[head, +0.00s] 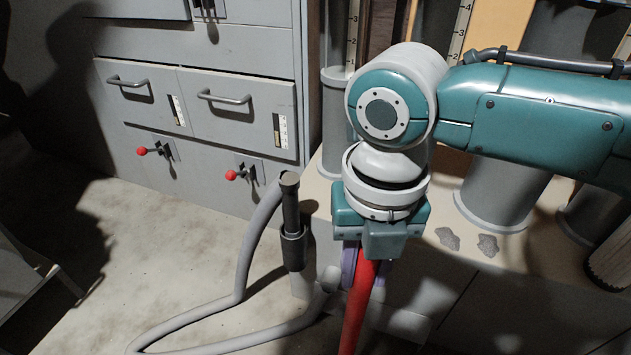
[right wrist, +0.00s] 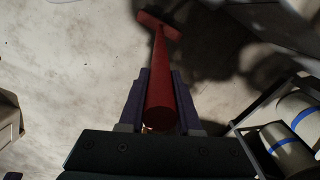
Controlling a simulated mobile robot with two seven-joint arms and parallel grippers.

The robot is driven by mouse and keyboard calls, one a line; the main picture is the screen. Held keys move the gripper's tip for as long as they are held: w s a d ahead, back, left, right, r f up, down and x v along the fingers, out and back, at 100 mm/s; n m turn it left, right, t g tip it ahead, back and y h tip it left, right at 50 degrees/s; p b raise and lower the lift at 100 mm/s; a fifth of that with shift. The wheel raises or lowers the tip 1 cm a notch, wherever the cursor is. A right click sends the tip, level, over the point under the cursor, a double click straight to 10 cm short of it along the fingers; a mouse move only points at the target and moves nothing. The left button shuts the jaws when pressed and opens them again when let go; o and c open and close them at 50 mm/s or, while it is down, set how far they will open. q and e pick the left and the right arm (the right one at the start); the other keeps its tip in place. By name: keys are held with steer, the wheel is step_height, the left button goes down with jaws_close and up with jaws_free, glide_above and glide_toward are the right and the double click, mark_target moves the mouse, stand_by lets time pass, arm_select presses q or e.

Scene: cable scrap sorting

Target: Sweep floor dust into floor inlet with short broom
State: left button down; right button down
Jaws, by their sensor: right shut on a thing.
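My right gripper (head: 360,272) points down in the head view, shut on the red handle of the short broom (head: 357,315). In the right wrist view the broom (right wrist: 160,80) runs away from between the purple fingers (right wrist: 160,110) to a red crosspiece over the pale floor. In the head view the broom's lower end is cut off by the frame. Two small grey patches (head: 468,242), possibly dust, lie on the pale surface right of the gripper. I cannot make out the floor inlet for certain. My left gripper is out of view.
A grey hose (head: 243,255) with a black upright nozzle (head: 291,225) stands left of the gripper and loops over the floor. Grey drawer cabinets (head: 200,60) stand behind. Grey cylinders (head: 500,200) stand at right. The floor (head: 140,270) at left is open.

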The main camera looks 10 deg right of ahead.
steer(key=w+d+b, duration=0.6)
steer(key=w+b, duration=0.1)
steer(key=s+a+r+p, duration=0.3)
steer(key=r+p, duration=0.4)
steer(key=p, duration=0.6)
steer(key=shift+s, duration=0.35)
steer(key=shift+a, duration=0.1)
stand_by(1.0)
